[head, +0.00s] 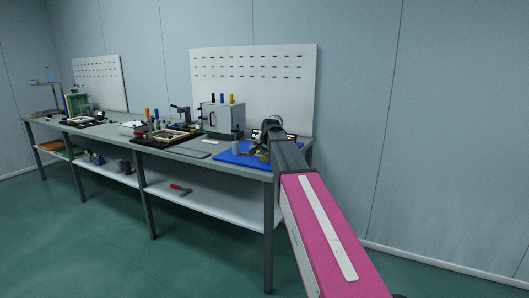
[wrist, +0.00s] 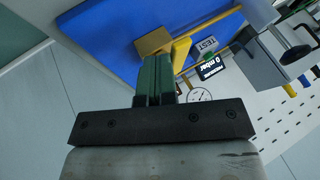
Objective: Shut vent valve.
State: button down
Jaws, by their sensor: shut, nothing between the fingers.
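In the wrist view my gripper (wrist: 156,64) has its two dark green fingers together, with nothing between them. Just beyond the fingertips are a brass-coloured block (wrist: 153,41) and a yellow lever-like part (wrist: 181,52) on the panel fixture; whether the fingers touch them is unclear. Beside them are a TEST label (wrist: 207,44), a display reading 0 mbar (wrist: 213,66) and a round gauge (wrist: 198,96), partly covered by my gripper. I cannot read which part is the vent valve. In the head view my arm hides the gripper and much of the fixture.
The fixture is at a blue mat (head: 230,158) at the right end of a long grey bench (head: 210,161). A light box with coloured handles (head: 222,117) stands left of it. A white slotted board (head: 255,78) rises behind. Trays and tools fill the bench farther left.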

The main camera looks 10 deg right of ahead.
jog(key=shift+w+a+m+h, duration=0.25)
jog(key=shift+a+m+h, duration=0.25)
jog(key=shift+m, duration=0.1)
jog(key=shift+w+a+m+h, duration=0.2)
jog(key=shift+a+m+h, duration=0.2)
jog(key=shift+a+m, duration=0.15)
jog(key=shift+w+a+m+h, duration=0.45)
jog(key=shift+m+h, duration=0.05)
jog(key=shift+m, duration=0.55)
jog(key=w+a+m+h, duration=0.1)
jog(key=m, duration=0.1)
jog(key=w+a+m+g+h, duration=0.1)
jog(key=m, duration=0.1)
jog(key=shift+w+h, duration=0.3)
jog(key=shift+w, duration=0.05)
jog(key=w+m, duration=0.1)
jog(key=w+m+g+h, duration=0.1)
jog(key=m, duration=0.1)
jog(key=w+m+g+h, duration=0.1)
jog(key=m, duration=0.1)
jog(key=shift+a, duration=0.3)
jog(key=shift+w+d+m+g+h, duration=0.1)
jog(key=shift+w+m+g+h, duration=0.3)
jog(key=shift+w+m+g, duration=0.6)
jog(key=shift+s, duration=0.15)
jog(key=shift+w+d, duration=0.1)
jog(key=shift+w, duration=0.15)
jog(key=shift+s, duration=0.1)
